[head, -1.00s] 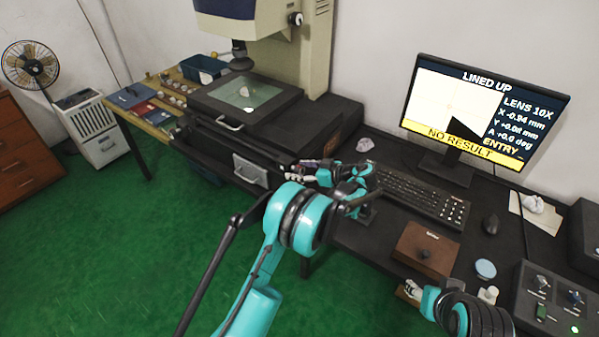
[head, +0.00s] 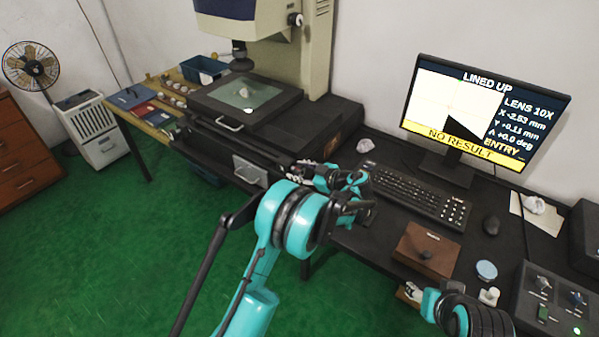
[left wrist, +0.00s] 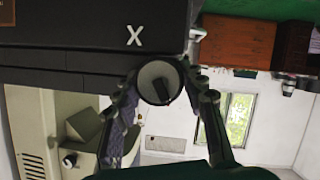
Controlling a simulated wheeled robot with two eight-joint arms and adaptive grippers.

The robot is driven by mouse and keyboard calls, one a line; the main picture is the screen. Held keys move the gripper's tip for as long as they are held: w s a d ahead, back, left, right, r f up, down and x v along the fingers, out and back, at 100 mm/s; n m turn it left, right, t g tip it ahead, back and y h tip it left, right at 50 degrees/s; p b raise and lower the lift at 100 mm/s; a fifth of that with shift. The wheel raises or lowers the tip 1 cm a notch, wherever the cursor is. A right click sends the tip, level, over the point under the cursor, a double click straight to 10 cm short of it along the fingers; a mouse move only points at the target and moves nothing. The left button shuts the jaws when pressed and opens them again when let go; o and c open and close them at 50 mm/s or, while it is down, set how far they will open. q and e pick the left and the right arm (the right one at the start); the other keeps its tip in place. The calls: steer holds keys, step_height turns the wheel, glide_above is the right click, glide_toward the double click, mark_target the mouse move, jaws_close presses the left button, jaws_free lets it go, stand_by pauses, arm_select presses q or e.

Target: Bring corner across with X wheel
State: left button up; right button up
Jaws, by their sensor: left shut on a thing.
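In the head view my left gripper (head: 303,170) is at the front of the microscope base, and the wheel is hidden there. The monitor (head: 476,112) shows the corner as a black wedge (head: 464,127) on a pale field. It reads LINED UP, X -2.53 mm, Y +0.11 mm, A +0.0 deg, NO RESULT. My right gripper (head: 412,291) is low at the right; its opening is unclear.
The microscope stage (head: 207,103) has a glass plate (head: 240,97) with a small pale piece on it.

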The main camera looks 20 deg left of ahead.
arm_select(q)
steer(key=o, duration=1.2)
steer(key=v, duration=1.2)
